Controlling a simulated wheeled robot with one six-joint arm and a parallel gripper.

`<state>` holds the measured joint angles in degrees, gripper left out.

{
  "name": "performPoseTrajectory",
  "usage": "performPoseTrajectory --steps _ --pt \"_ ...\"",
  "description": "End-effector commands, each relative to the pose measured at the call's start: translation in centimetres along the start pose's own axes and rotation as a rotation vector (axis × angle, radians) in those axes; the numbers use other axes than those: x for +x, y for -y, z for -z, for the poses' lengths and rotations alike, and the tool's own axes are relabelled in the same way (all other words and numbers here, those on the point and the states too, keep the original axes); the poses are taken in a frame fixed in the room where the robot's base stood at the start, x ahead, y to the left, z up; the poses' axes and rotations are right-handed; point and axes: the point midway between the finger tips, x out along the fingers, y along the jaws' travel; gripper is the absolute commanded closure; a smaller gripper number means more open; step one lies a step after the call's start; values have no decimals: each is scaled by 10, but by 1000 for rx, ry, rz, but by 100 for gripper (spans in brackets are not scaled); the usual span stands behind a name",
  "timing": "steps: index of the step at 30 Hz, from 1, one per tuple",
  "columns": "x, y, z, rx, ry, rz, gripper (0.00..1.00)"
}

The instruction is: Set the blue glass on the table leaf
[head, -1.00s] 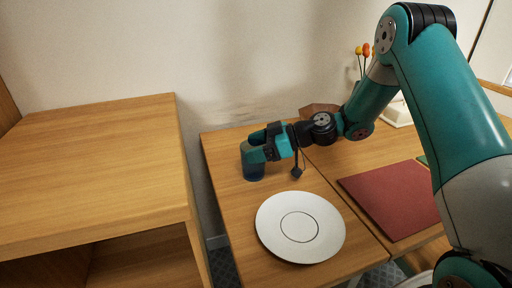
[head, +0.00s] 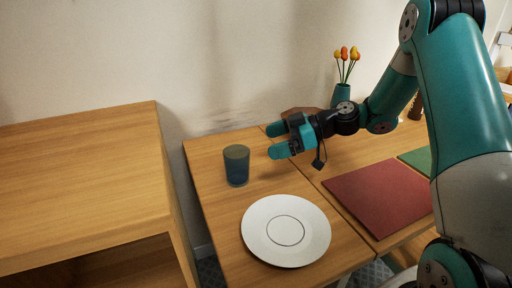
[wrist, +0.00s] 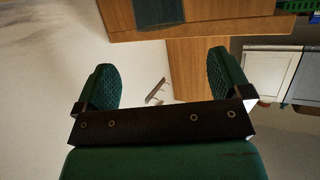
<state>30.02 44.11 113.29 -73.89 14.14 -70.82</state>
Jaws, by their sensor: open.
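The blue glass (head: 236,166) stands upright on the table leaf (head: 214,208), near its back left part. My gripper (head: 271,142) is open and empty, to the right of the glass and apart from it, with its fingers pointing left toward it. In the wrist view my two fingers (wrist: 164,85) are spread wide with nothing between them. A dark blue-green shape shows at the top edge of the wrist view; I cannot tell whether it is the glass.
A white plate (head: 286,230) lies on the leaf in front of the glass. A red mat (head: 378,197), a green mat (head: 418,160) and a vase of flowers (head: 341,95) are on the table to the right. A wooden cabinet (head: 75,180) stands left, across a gap.

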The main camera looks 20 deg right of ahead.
Motion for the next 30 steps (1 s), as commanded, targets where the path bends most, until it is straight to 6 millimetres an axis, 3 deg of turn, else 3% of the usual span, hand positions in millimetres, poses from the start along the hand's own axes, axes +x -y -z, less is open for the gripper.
performPoseTrajectory --steps 4,8,11,15,21,25,30 --pt "-15 0 0 1 2 0 4" --pt "-7 15 15 31 53 41 4" --pt "14 51 40 101 170 110 4" --pt "38 132 73 249 426 165 4" --pt "25 242 87 445 741 62 4" --pt "5 285 82 535 845 -44 4" --pt "-12 305 75 597 893 -123 4"
